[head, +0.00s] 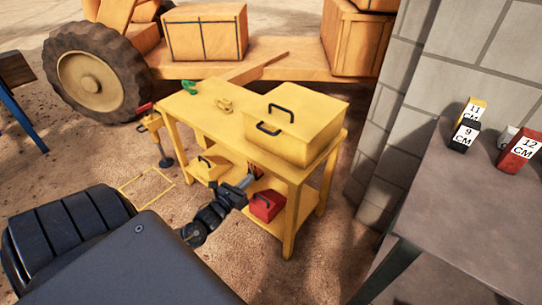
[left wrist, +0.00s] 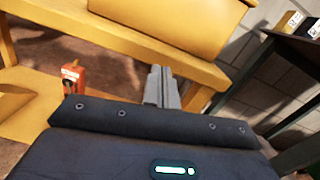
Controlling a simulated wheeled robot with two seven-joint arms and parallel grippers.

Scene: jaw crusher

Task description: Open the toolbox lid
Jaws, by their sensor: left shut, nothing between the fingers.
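A large yellow toolbox (head: 307,132) sits on the right part of the yellow workbench (head: 200,112). Its lid (head: 318,100) is down, with one black handle on top and another at the front. The yellow box surface (left wrist: 185,18) at the top of the left wrist view looks like its front. My left gripper (head: 247,180) is in front of the bench, below the tabletop and apart from the toolbox. Its fingers (left wrist: 163,86) are together and empty. My right gripper is not in view.
The lower shelf holds a red box (head: 266,205), a smaller yellow box (head: 209,168) and an orange-red item (left wrist: 73,78). A green item (head: 190,87) and a small yellow item (head: 224,105) lie on the benchtop. A grey table (head: 465,210) and block wall stand at the right.

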